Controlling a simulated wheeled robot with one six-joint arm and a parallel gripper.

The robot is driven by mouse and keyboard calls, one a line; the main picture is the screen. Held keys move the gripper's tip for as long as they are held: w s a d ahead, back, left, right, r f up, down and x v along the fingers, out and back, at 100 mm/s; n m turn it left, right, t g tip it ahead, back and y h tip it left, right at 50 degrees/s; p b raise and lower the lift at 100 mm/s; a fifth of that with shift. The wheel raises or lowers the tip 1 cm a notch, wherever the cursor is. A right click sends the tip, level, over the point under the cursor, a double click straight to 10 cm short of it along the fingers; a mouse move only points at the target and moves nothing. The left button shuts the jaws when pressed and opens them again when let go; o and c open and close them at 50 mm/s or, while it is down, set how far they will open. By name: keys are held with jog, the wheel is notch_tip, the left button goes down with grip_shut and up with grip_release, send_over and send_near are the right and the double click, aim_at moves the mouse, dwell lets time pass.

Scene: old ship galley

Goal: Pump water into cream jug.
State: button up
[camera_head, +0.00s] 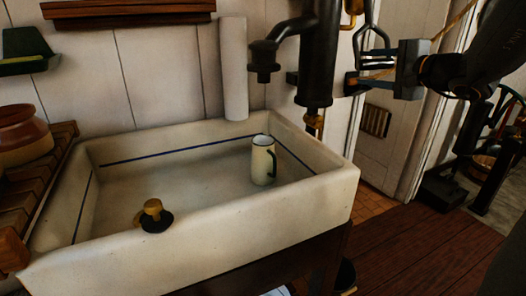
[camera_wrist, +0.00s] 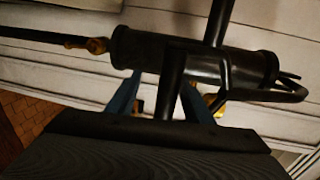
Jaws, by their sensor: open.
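The cream jug (camera_head: 262,163) stands upright in the sink, its dark handle toward the right. In the head view it appears straight below the spout (camera_head: 264,72) of the black hand pump (camera_head: 320,55). No water is visible. My gripper (camera_head: 353,83) is open beside the pump on its right, near the dark pump handle (camera_head: 366,38). In the wrist view the pump barrel (camera_wrist: 200,64) lies across the picture. A dark rod (camera_wrist: 172,85), apparently the handle, passes between my blue fingers (camera_wrist: 166,88); contact cannot be told.
The cream sink (camera_head: 200,235) has a high front wall, with a brass-topped black plug (camera_head: 153,215) at its front. A white upright cylinder (camera_head: 233,70) stands behind it. A brown pot (camera_head: 24,132) sits on the wooden rack (camera_head: 40,180) at left.

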jog(key=v, duration=1)
dwell(0.4)
jog(key=shift+d+r, duration=0.1)
jog(key=shift+r, duration=0.05)
